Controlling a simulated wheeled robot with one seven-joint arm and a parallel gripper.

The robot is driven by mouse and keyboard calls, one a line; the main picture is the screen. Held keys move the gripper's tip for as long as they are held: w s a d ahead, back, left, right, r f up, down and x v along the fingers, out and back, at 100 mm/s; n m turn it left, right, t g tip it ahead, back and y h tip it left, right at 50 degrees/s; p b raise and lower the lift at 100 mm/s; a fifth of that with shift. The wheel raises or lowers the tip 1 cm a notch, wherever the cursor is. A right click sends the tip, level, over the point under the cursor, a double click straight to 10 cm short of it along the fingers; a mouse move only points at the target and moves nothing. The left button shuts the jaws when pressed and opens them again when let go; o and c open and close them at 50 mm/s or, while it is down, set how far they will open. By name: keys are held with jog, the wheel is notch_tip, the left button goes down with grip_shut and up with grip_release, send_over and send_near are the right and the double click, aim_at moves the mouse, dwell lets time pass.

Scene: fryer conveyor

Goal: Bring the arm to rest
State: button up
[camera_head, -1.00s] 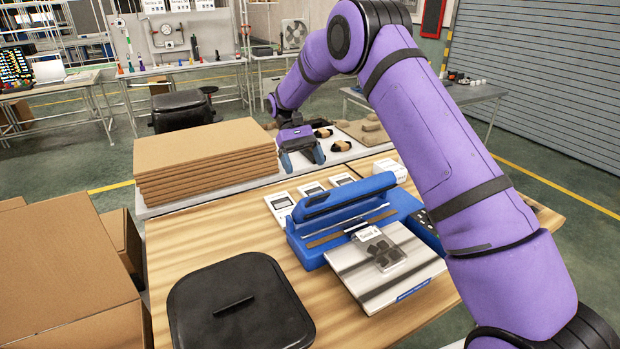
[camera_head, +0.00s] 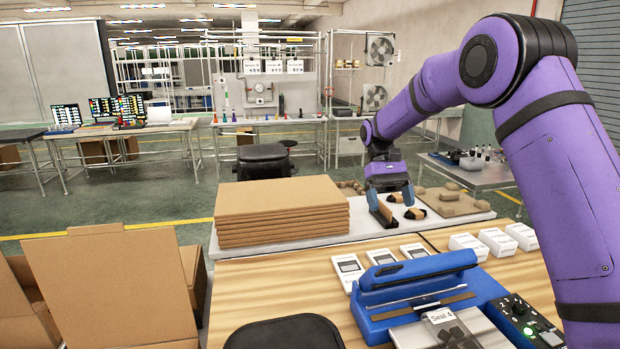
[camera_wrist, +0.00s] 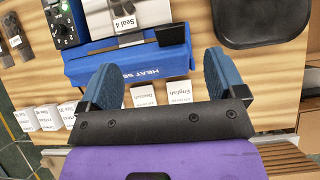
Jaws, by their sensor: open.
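My gripper (camera_head: 390,207) is open, fingers pointing down, past the far edge of the wooden table and to the right of the cardboard stack. My purple arm reaches from the right side of the head view, bent at a high elbow.
The blue heat sealer (camera_head: 420,268) stands on the wooden table, with white label boxes (camera_head: 410,252) behind it. The flat cardboard stack (camera_head: 282,207) lies left of my gripper. An open carton (camera_head: 110,290) is at the lower left.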

jog(key=s+d+r+m+t, duration=0.1)
jog(key=s+d+r+t, duration=0.2)
jog(key=s+r, duration=0.45)
jog(key=s+d+r+t, duration=0.2)
jog(key=s+r, duration=0.5)
jog(key=s, duration=0.2)
jog(key=s+d+f+m+t+y, duration=0.1)
jog(key=s+d+t, duration=0.2)
jog(key=s, duration=1.8)
jog(key=t, duration=0.4)
jog(key=shift+s+d+f, duration=0.15)
jog(key=shift+f, duration=0.1)
dwell(0.5)
